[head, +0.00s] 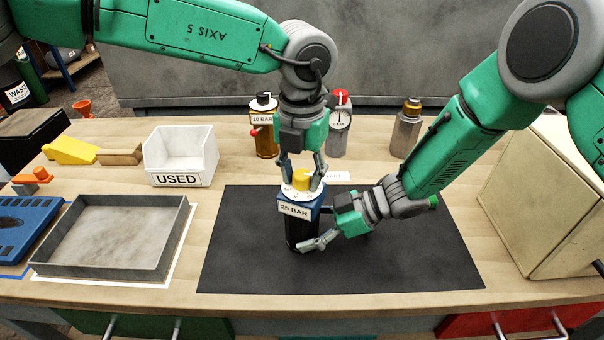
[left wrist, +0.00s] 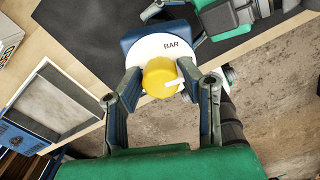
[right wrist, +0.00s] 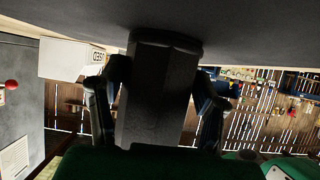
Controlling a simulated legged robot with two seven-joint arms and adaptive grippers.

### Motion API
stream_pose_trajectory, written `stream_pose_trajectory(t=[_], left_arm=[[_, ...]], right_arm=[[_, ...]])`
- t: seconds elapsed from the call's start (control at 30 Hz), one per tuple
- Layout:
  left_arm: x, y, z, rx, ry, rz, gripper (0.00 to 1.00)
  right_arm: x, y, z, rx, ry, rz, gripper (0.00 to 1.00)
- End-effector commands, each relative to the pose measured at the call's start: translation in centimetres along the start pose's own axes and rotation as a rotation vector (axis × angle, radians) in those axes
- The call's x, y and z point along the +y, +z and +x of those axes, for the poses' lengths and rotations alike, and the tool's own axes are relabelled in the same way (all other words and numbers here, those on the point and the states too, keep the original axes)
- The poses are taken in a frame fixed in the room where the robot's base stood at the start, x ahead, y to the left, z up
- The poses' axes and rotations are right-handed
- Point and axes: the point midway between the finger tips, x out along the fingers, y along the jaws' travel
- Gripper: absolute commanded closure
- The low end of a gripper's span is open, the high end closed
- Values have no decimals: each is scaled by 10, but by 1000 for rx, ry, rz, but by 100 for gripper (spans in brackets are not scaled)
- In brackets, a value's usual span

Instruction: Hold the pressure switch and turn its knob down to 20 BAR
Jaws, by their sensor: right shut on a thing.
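The pressure switch (head: 316,213) stands upright on the black mat, with a blue upper housing, a dark lower body and a "25 BAR" label on its front. Its yellow knob (head: 301,181) sits on a white dial on top; the knob also shows in the left wrist view (left wrist: 160,77) with a white pointer. My left gripper (head: 303,182) comes from above, its fingers open on either side of the knob, with small gaps. My right gripper (head: 318,240) is shut on the dark lower body (right wrist: 160,90), seen between its fingers in the right wrist view. The dial's scale is mostly unreadable.
The black mat (head: 240,255) is otherwise clear. Behind stand a "10 BAR" unit (head: 264,135), a grey unit with a red top (head: 339,130) and a grey bottle (head: 406,130). A white "USED" bin (head: 180,155) and metal tray (head: 115,230) lie left; a beige box (head: 545,190) stands right.

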Motion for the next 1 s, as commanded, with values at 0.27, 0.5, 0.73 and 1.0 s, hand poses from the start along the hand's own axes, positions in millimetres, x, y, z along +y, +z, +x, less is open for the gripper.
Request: stream_pose_trajectory(t=[0.27,0.5,0.73,1.0], left_arm=[[1,0,0,1,0,-1,50],[0,0,-13,0,0,-1,50],[0,1,-61,-3,0,-1,50],[1,2,-107,0,0,-2,50]], right_arm=[[-1,0,0,0,-1,1,65],[0,0,0,-1,1,2,65],[1,1,0,-1,2,2,65],[1,1,0,-1,2,2,65]])
